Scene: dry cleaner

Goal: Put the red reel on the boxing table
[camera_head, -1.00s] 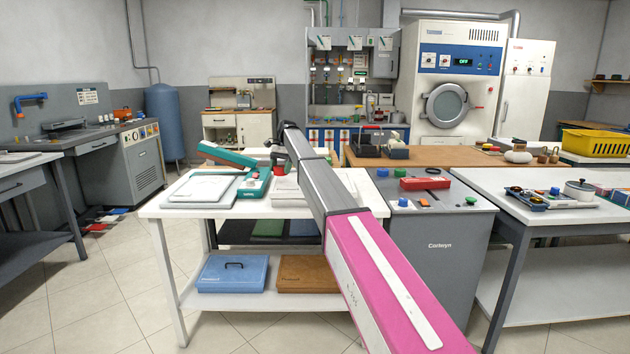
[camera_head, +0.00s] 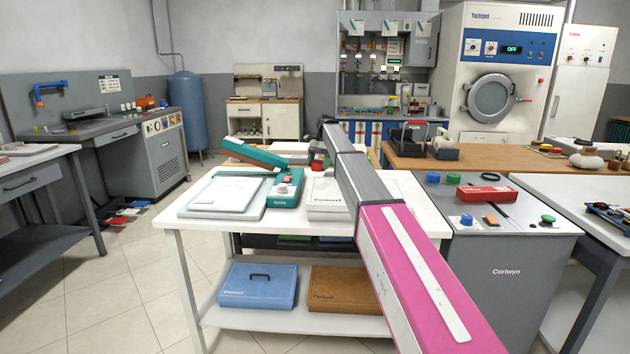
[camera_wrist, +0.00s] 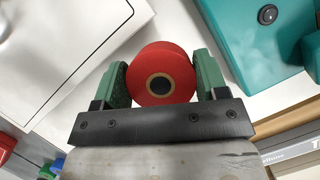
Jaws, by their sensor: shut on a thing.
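The red reel (camera_wrist: 158,70) is between the two green fingers of my gripper (camera_wrist: 160,80) in the wrist view, with a finger against each side. My gripper is shut on it. In the head view the reel (camera_head: 317,165) shows as a small red patch, partly hidden by my grey and pink arm. It is over the far part of a white table (camera_head: 185,237), just right of a teal hinged device (camera_head: 284,190). Which table is the boxing table I cannot tell for sure.
A white flat case (camera_head: 220,195) lies on the table left of the teal device, and another pale case (camera_head: 326,199) lies to its right. A grey console (camera_head: 505,250) stands on the right. A wooden-topped counter (camera_head: 475,162) stands behind it.

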